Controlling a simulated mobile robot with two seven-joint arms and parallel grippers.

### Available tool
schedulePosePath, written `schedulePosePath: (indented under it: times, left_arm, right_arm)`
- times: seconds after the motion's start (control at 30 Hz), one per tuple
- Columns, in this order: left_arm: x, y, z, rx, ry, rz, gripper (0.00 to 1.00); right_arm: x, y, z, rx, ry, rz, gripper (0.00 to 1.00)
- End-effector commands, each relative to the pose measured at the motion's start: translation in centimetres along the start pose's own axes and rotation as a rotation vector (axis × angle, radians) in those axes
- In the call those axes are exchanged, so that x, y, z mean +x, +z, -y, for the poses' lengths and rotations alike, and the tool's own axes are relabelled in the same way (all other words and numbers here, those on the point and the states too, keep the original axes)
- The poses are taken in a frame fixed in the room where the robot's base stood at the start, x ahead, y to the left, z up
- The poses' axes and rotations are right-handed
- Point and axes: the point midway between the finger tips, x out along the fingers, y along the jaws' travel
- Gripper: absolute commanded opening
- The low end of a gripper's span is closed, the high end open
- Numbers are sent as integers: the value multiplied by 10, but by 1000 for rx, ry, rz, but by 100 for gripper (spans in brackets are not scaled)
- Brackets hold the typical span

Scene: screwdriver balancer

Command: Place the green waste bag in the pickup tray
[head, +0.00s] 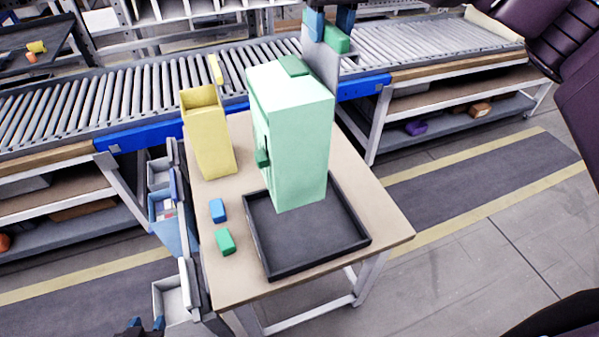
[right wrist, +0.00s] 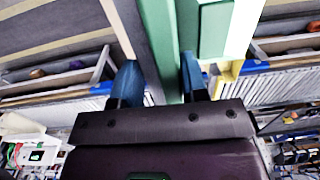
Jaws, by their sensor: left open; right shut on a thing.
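The green waste bag (head: 290,145) is a tall, pale green box with darker green parts on its top and side. In the head view its lower end is over the black pickup tray (head: 355,245); I cannot tell whether it touches the tray floor. My right gripper (head: 329,24), blue-tipped, is at the bag's upper back and partly out of frame. In the right wrist view its fingers (right wrist: 160,85) are shut on a green part (right wrist: 158,35), apparently the bag's. My left gripper (head: 146,323) is open and empty at the bottom edge, away from the bag.
A yellow bin (head: 207,135) stands left of the bag on the table (head: 385,225). A blue block (head: 217,210) and a green block (head: 225,242) lie left of the tray. A roller conveyor (head: 100,100) runs behind. Small bins (head: 170,300) hang at the table's left.

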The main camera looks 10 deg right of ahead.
Motion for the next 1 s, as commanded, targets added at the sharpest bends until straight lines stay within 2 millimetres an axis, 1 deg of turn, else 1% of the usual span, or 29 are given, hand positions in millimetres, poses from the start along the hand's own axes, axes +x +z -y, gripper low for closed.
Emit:
schedulePosePath:
  times: [0.13,0.23,0.5,0.8,0.9,1.0]
  left_arm:
    - [0,1,0,0,0,2,43]
    - [-2,2,0,-1,-1,6,43]
    - [-5,6,1,-1,-2,22,43]
    - [-7,4,1,-1,-1,24,43]
    - [-8,3,1,-1,-1,24,43]
    - [-8,3,1,-1,-1,23,43]
  right_arm:
    - [2,0,0,0,-1,0,17]
    - [14,0,0,0,-1,2,17]
    - [70,0,-2,0,-1,3,17]
    - [132,0,-4,0,0,2,17]
    - [146,0,-5,0,-1,1,17]
    - [154,0,-4,0,-1,-1,17]
